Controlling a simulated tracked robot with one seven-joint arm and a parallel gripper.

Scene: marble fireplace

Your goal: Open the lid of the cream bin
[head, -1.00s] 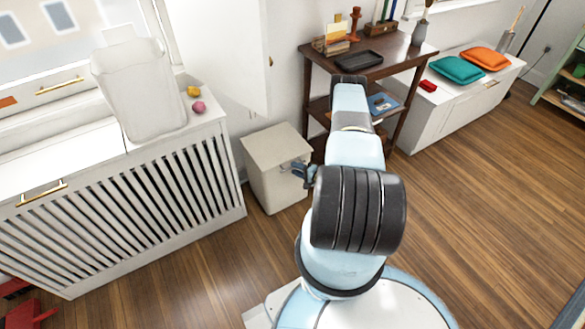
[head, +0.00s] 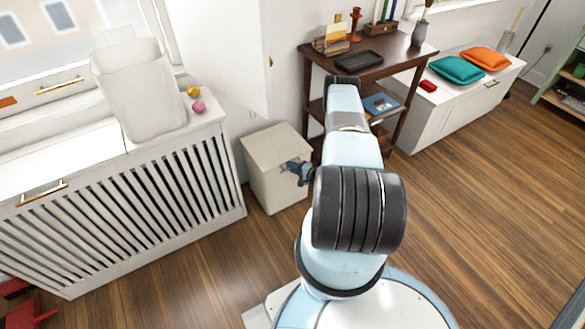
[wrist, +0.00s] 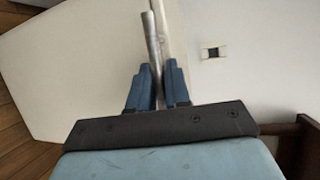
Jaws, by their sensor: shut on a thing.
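The cream bin (head: 272,190) is a boxy container standing on the floor between the slatted radiator cover and the dark wood shelf. Its lid (head: 272,143) looks down on top. My gripper (head: 290,167) is at the bin's upper front, to the right of its middle, and covers the handle there in the head view. In the wrist view my gripper (wrist: 157,80) has its two blue fingers shut on a grey metal bar handle (wrist: 151,38). The bin's cream surface (wrist: 75,65) fills the left of that view. The handle's lower end is hidden between the fingers.
The slatted white radiator cover (head: 130,205) stands left of the bin, with a white basket (head: 138,90) on it. The dark wood shelf (head: 390,65) stands close on the right. A wall socket (wrist: 213,52) shows in the wrist view. Wood floor in front is clear.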

